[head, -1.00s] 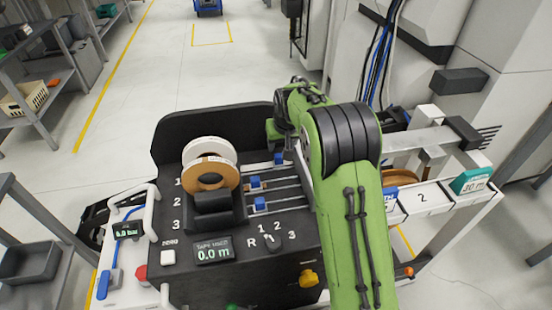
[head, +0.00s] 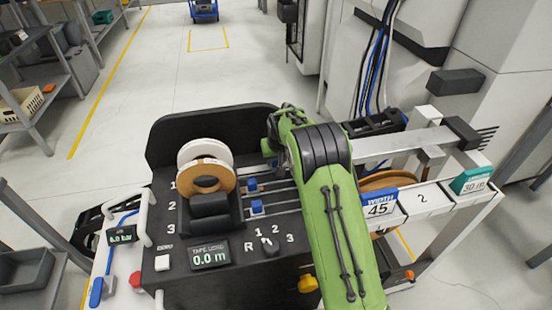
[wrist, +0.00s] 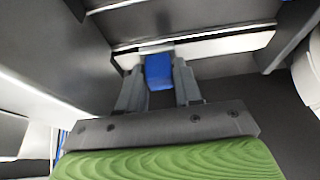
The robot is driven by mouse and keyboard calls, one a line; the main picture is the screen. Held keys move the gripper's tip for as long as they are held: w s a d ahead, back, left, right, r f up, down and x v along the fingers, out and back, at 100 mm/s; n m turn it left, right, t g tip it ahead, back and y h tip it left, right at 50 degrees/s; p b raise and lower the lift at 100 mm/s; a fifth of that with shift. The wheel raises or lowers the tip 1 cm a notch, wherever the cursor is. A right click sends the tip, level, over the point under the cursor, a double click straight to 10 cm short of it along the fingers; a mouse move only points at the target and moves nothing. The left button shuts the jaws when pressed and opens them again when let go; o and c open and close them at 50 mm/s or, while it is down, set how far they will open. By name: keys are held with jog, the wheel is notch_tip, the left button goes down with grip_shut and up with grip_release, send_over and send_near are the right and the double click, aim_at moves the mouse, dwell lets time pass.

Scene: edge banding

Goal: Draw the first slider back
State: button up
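The first slider's blue knob (wrist: 158,70) shows in the wrist view between the two grey fingertips of my gripper (wrist: 159,80). The fingers stand on either side of it, with no clear gap visible, so my gripper looks shut on it. In the head view my gripper (head: 271,150) is low over the upper rail of the black machine, and the arm and wrist largely hide the first slider. The second slider (head: 251,185) and third slider (head: 257,207) are blue knobs on the rails below it.
A tape roll (head: 206,174) stands in the machine's holder left of the sliders. The tape display (head: 209,255) reads 0.0 m. A selector knob (head: 269,246) and a yellow knob (head: 307,284) are at the front. A blue sign reading 45 (head: 378,204) stands at the right.

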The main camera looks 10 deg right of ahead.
grip_shut()
jog(key=a, duration=0.5)
jog(key=shift+d, duration=0.15)
jog(key=o, duration=0.7)
grip_release()
jog(key=shift+r, duration=0.1)
jog(key=p+v, duration=0.3)
jog(key=v, duration=1.2)
jog(key=shift+s+r, duration=0.2)
